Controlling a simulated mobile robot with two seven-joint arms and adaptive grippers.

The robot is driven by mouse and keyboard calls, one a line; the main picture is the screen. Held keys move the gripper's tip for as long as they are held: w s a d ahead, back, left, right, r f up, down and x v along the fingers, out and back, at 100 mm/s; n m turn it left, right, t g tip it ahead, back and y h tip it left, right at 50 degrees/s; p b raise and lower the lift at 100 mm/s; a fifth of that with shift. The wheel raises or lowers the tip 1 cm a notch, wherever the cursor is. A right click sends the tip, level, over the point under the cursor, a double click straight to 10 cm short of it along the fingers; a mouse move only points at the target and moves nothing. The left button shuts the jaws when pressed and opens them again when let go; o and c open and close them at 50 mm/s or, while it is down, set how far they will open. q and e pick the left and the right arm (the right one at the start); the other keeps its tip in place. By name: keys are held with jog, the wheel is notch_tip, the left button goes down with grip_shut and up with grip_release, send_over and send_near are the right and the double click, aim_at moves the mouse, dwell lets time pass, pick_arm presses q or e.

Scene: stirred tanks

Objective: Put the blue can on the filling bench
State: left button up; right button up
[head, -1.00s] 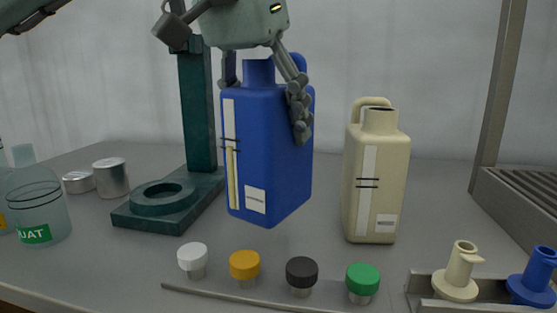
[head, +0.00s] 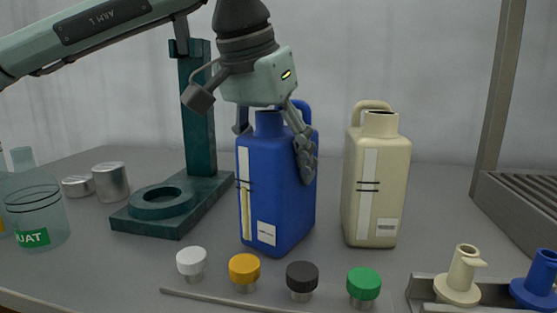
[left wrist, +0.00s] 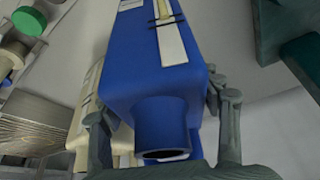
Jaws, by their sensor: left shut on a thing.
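The blue can (head: 272,190) stands upright at the middle of the grey bench (head: 120,235), left of a cream can. Its base looks at or very near the bench top; I cannot tell whether it touches. My left gripper (head: 275,145) is shut on the blue can near its shoulders, one finger on each side. In the left wrist view the blue can (left wrist: 155,75) fills the middle, its open neck towards the camera, between the fingers of my left gripper (left wrist: 165,110). My right gripper is not in view.
The cream can (head: 365,225) stands close on the right. A dark green stand (head: 195,110) is on the left. White (head: 191,262), yellow (head: 244,268), black (head: 302,275) and green (head: 363,283) caps line the front. A spout rack (head: 425,290) and a grate (head: 520,205) are at right.

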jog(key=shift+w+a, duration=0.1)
pick_arm(q)
jog(key=o, duration=1.8)
jog(key=shift+f, duration=0.1)
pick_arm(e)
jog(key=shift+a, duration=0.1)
pick_arm(q)
jog(key=shift+o, duration=0.2)
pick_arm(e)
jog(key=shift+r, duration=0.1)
pick_arm(q)
jog(key=p+v, duration=0.1)
jog(key=v, duration=1)
jog(key=shift+s+a+r, duration=0.1)
jog(key=shift+r, duration=0.55)
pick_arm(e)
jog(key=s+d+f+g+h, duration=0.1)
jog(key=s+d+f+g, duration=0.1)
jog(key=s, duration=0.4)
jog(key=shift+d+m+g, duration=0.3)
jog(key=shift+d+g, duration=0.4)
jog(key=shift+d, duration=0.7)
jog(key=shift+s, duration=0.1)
